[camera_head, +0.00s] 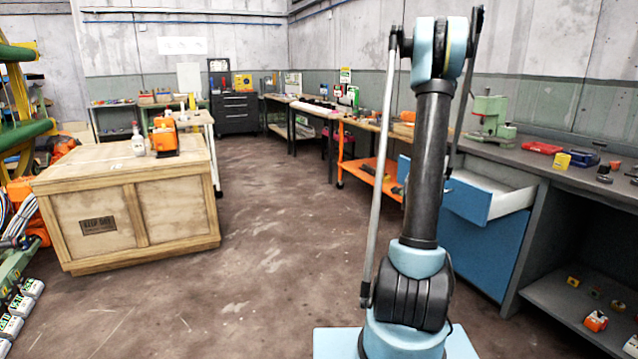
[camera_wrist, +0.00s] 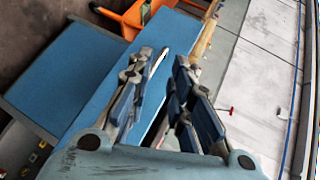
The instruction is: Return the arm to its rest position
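My arm stands upright at the right of centre in the head view, bent at a top joint. My gripper is outside or hidden in that view. In the wrist view my gripper (camera_wrist: 163,60) has its two blue-padded fingers apart, with nothing seen held between them. Behind the fingers are blue panels (camera_wrist: 75,65) of the workbench furniture, seen tilted. In the head view a blue drawer (camera_head: 468,198) is pulled out of the right workbench, just right of my arm.
A wooden crate (camera_head: 165,205) stands on the left with an orange item (camera_head: 163,138) and a bottle on top. The right workbench (camera_head: 590,172) holds a green press (camera_head: 490,112) and small items. An orange shelf trolley (camera_head: 370,172) stands beyond. The floor between is clear.

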